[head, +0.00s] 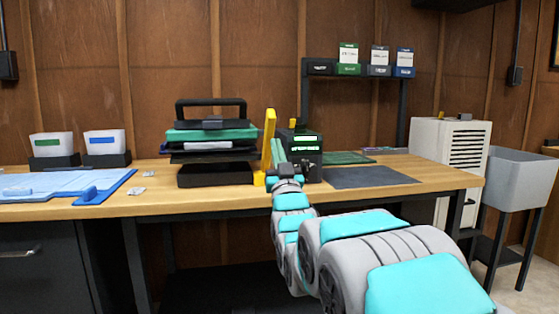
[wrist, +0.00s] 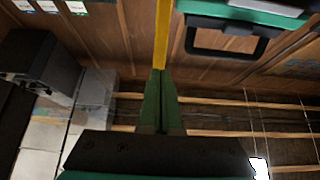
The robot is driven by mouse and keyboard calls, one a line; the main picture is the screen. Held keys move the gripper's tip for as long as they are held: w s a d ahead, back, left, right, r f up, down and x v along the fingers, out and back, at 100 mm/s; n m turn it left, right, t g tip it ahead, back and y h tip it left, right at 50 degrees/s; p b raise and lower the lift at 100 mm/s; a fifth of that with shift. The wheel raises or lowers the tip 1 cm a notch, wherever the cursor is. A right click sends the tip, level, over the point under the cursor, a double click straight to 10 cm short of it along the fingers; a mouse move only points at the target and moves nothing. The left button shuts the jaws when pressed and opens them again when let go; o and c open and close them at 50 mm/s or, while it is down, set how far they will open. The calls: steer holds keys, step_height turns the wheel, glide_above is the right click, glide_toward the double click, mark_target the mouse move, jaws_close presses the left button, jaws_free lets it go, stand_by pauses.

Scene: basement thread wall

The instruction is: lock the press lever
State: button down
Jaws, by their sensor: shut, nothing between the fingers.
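The press (head: 215,160) stands on the workbench, with a black base, a teal plate and a black frame on top. Its yellow press lever (head: 268,135) stands nearly upright at the press's right side. My gripper (head: 275,143) is at the lever, just right of it in the head view. In the wrist view my gripper (wrist: 159,74) has its green fingers together, with the yellow lever (wrist: 163,35) directly beyond their tips. I cannot tell whether the tips touch the lever. The fingers hold nothing.
A black device with a green display (head: 305,143) stands close behind my gripper. A dark mat (head: 370,177) lies to its right. Blue boards (head: 60,187) and two labelled bins (head: 105,160) are at the left. A shelf with small boxes (head: 348,72) stands at the back.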

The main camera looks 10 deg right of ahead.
mark_target(271, 125)
steer(key=shift+x, duration=2.85)
